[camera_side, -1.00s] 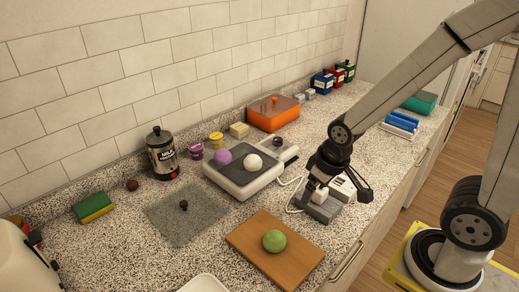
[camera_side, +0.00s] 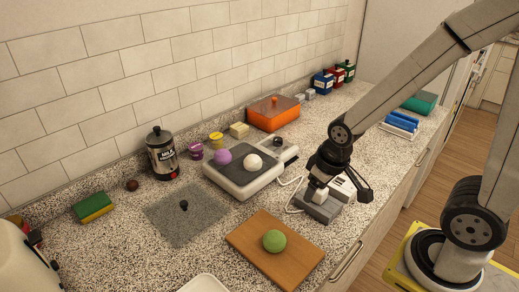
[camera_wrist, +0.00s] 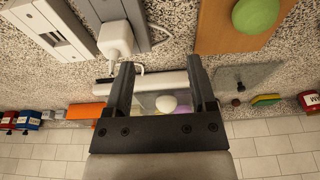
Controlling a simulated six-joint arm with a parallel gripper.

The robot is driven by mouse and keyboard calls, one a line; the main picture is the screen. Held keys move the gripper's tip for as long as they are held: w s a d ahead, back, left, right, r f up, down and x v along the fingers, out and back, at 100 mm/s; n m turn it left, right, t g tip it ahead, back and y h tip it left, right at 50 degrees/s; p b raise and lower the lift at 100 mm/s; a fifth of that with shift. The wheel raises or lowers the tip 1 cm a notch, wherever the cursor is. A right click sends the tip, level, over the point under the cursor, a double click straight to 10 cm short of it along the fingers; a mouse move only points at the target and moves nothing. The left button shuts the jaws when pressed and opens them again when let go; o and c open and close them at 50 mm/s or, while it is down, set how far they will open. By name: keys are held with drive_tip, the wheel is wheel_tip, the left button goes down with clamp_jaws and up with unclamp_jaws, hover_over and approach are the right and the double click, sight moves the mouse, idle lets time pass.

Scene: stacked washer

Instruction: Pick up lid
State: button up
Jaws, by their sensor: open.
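A flat, see-through grey square lid (camera_side: 205,222) with a small dark knob (camera_side: 184,205) lies on the speckled counter, left of the wooden board. The lid also shows at the right of the wrist view (camera_wrist: 262,74). An orange box (camera_side: 274,117) with an orange knob on its see-through top stands at the back. My gripper (camera_side: 340,190) is over the grey power strip, well right of the grey lid in the side view. In the wrist view my gripper (camera_wrist: 161,72) has its two fingers spread, with nothing held between them.
A grey power strip (camera_side: 320,211) with a white plug lies below my gripper. A white scale (camera_side: 235,184) carries a purple ball and a white ball. A wooden board (camera_side: 300,262) carries a green ball (camera_side: 274,241). A dark jar (camera_side: 162,155) stands behind the grey lid.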

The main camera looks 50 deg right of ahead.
drive_tip(key=shift+r, duration=0.1)
drive_tip(key=shift+w+v, duration=0.55)
drive_tip(key=shift+v, duration=1.9)
drive_tip(key=n+g, duration=0.3)
drive_tip(key=n, duration=1.5)
hover_over(183, 202)
drive_tip(key=shift+s+a+f, duration=0.1)
drive_tip(key=shift+s+f, duration=0.05)
drive_tip(key=shift+f, duration=1.95)
drive_tip(key=shift+s+a+f, duration=0.1)
drive_tip(key=shift+s+f, duration=0.05)
drive_tip(key=shift+f, duration=1.95)
drive_tip(key=shift+w+d+f, duration=0.1)
drive_tip(key=shift+w+f, duration=0.05)
drive_tip(key=shift+f, duration=1.15)
drive_tip(key=shift+w+d+f, duration=0.1)
drive_tip(key=shift+f, duration=1.2)
clamp_jaws()
